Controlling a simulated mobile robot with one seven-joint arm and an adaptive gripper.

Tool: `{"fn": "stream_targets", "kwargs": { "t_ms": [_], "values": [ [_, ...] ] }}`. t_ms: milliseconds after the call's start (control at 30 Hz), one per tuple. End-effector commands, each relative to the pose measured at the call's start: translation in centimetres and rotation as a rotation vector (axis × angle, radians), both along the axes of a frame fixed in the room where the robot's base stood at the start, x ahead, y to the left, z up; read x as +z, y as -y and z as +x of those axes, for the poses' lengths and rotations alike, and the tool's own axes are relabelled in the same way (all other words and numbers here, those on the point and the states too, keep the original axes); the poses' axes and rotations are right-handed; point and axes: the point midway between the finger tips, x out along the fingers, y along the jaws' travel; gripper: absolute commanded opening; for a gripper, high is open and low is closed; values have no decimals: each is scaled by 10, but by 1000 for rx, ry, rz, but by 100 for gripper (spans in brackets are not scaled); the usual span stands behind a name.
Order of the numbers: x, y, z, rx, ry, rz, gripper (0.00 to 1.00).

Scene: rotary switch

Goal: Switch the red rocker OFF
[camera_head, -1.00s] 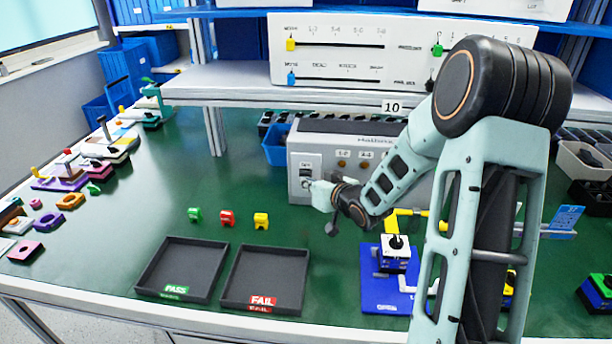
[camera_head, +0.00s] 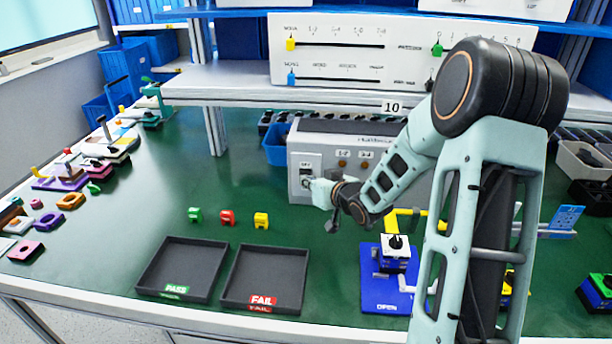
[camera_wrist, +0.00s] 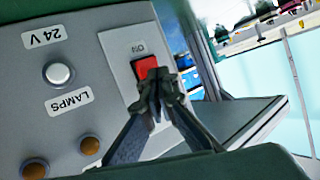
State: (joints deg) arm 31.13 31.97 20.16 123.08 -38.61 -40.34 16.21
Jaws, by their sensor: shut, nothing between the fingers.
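The red rocker (camera_wrist: 146,68) sits in a pale plate on the front of a grey box, in the wrist view. The word ON, seen upside down, is printed on the plate at the rocker's upper edge in the picture. My gripper (camera_wrist: 158,88) is shut and empty, its fingertips right at the rocker and covering its lower part. I cannot tell whether they touch it or which way it is tilted. In the head view my gripper (camera_head: 311,187) is at the left end of the grey box (camera_head: 345,127); the red rocker cannot be made out there.
Beside the rocker are a round white button (camera_wrist: 58,74) and two amber lamps (camera_wrist: 90,145). A blue bin (camera_head: 275,145) stands left of the box and a shelf (camera_head: 250,85) overhangs it.

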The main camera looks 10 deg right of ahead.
Motion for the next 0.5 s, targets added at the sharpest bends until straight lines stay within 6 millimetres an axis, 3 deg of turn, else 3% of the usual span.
{"fn": "stream_targets", "kwargs": {
  "t_ms": [500],
  "values": [
    [-2,-5,-15,0,1,-1,0]
  ]
}}
